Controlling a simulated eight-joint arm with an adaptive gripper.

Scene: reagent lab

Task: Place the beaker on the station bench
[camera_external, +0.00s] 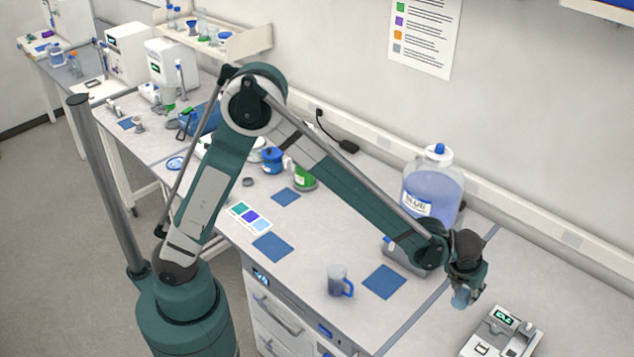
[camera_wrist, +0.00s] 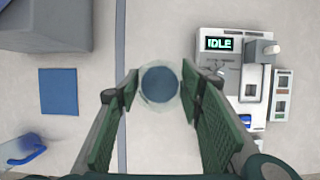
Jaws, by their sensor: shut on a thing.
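My gripper (camera_external: 468,284) is shut on a small clear beaker (camera_external: 462,299) with blue contents. In the wrist view the round beaker (camera_wrist: 160,84) sits between the two green fingers of my gripper (camera_wrist: 160,92). In the external view it hangs beneath the wrist and appears to be above the bench surface; the exact height cannot be told. The bench section (camera_external: 545,290) on the right of the dark seam lies under it. It also shows as pale bare surface in the wrist view (camera_wrist: 160,30).
A device reading IDLE (camera_external: 502,335) stands on the right section; the wrist view shows it right of the beaker (camera_wrist: 240,75). A large blue-liquid jug (camera_external: 432,190) stands on a grey base behind. A blue-handled mug (camera_external: 338,281) and blue mat (camera_external: 384,282) lie left of the seam.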

